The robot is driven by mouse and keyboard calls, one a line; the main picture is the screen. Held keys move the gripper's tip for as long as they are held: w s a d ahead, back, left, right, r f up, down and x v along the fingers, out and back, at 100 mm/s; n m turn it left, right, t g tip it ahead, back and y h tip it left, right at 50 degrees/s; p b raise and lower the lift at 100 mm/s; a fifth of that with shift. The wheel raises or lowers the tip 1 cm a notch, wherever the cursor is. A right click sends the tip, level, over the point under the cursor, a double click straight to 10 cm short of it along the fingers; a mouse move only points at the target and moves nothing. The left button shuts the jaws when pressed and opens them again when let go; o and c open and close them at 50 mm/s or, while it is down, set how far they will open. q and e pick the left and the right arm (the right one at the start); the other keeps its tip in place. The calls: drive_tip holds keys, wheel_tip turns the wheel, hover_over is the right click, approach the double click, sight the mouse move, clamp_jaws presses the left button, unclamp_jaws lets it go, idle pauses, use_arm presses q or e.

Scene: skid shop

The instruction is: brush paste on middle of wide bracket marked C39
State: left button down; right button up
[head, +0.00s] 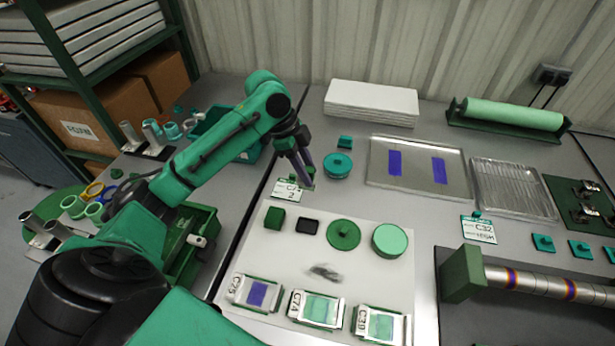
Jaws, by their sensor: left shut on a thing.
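The wide bracket marked C39 (380,325) lies at the front right of the white mat (290,258). Its middle shows a light green patch. Beside it lie a bracket that seems marked C74 (321,309), with a green middle, and one that seems marked C25 (257,293), with a purple middle. My left gripper (303,172) is at the mat's far left, by a card reading C74, well away from the C39 bracket. My right gripper is out of view.
On the mat stand a green block (274,218), a small black dish (308,226), a dark green disc (344,234) and a light green round tub (390,241). A round green container (337,166) and a metal tray (415,186) with purple strips are behind. A roller fixture (462,275) stands right.

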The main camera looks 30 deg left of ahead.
use_arm(q)
drive_tip(key=c, duration=1.3)
unclamp_jaws()
drive_tip(key=shift+c, duration=0.2)
clamp_jaws()
drive_tip(key=shift+f, duration=0.1)
